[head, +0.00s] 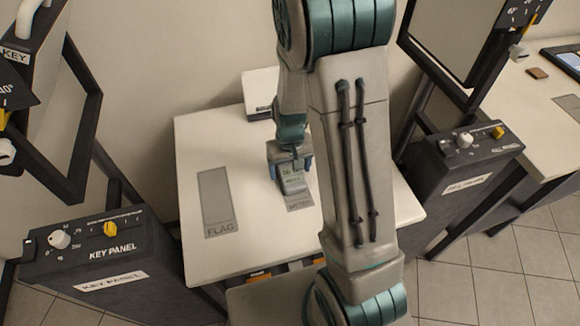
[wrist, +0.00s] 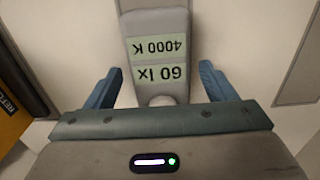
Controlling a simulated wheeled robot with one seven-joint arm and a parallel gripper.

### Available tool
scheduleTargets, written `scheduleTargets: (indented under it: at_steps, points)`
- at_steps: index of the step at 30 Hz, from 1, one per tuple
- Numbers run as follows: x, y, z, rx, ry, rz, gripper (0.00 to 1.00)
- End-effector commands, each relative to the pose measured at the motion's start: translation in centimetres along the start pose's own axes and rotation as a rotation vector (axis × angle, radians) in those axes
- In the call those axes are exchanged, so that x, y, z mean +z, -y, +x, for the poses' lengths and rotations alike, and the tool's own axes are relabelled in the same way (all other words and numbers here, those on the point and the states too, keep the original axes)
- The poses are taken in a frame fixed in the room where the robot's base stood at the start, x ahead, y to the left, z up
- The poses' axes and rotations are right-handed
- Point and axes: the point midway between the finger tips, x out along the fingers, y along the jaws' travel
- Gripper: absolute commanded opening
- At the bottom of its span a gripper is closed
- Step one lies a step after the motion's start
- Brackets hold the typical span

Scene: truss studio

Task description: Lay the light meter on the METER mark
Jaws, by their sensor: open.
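The light meter (head: 293,184) is a grey slab with pale green readouts. It lies on the white table over the upper part of the METER mark (head: 301,205), whose lower edge and lettering show below it. The arm hides part of this area, so I cannot tell how well it is centred. In the wrist view the meter (wrist: 157,20) reads 60 lx and 4000 K. My gripper (wrist: 160,88) is open, with its blue fingers on either side of the meter and a visible gap at each. It also shows above the meter in the head view (head: 289,160).
The grey FLAG mark (head: 215,196) is bare, left of the meter. A white box (head: 261,92) stands at the table's back edge. The KEY PANEL box (head: 105,255) is at left, the fill panel box (head: 465,165) at right. A yellow-orange object (wrist: 14,115) edges the wrist view.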

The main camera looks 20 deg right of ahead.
Motion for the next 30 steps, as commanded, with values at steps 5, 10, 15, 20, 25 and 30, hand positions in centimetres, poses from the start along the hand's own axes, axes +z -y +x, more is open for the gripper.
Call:
scheduleTargets:
  at_steps: [5,10,15,20,25,30]
  points:
    - [0.0,0.0,-0.9,0.000,0.000,0.000,0.78]
    - [-0.1,0.1,-3.6,-0.001,-0.006,-0.002,0.78]
    - [-0.1,0.0,-7.2,-0.001,-0.006,-0.001,0.78]
    - [-0.1,0.0,-10.2,-0.001,-0.004,0.000,0.78]
    - [0.0,0.0,-12.0,0.000,-0.001,-0.001,0.78]
    - [0.8,0.0,-13.6,-0.006,-0.018,0.001,0.78]
